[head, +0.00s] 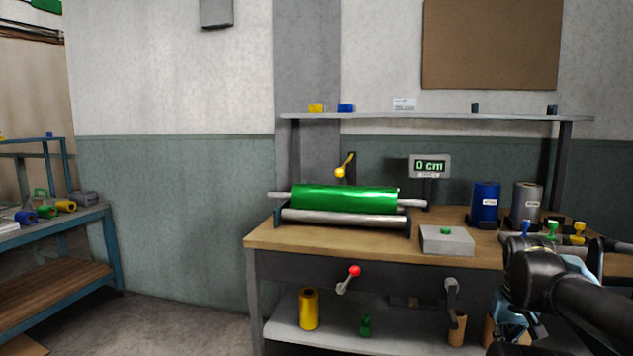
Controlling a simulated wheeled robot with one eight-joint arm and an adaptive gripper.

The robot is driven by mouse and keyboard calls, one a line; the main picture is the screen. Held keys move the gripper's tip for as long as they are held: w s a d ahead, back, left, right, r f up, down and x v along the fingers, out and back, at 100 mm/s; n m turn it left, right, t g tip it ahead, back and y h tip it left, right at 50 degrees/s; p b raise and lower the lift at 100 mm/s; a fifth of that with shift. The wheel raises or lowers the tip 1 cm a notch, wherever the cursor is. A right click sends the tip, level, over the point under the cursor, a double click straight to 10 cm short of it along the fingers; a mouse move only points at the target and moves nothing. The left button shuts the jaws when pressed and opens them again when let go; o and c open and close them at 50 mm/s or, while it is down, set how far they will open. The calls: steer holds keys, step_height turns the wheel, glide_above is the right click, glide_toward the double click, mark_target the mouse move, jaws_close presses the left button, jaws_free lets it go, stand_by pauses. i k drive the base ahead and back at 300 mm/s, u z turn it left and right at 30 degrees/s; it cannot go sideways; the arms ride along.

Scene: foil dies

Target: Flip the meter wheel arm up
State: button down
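A short yellow arm with a rounded yellow end (341,171) stands on a dark post behind the green foil roll (345,198); it looks like the meter wheel arm. It slants, with its rounded end low and left, just above the roll. The roll lies across a cradle above a grey roller (345,217) on the wooden bench (290,240). A display (429,167) behind the bench reads 0 cm. My gripper (512,328) is at the lower right, in front of the bench and far from the yellow arm. My dark arm link partly covers it, and its fingers are unclear.
A grey box with a green button (447,240) sits right of the roll. Blue (485,201) and grey (526,203) rolls stand at the right. A red-knobbed crank (349,278) projects at the bench front. A shelf (430,117) spans above. Floor at left is clear.

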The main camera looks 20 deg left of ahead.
mark_target(339, 173)
steer(key=u, duration=1.05)
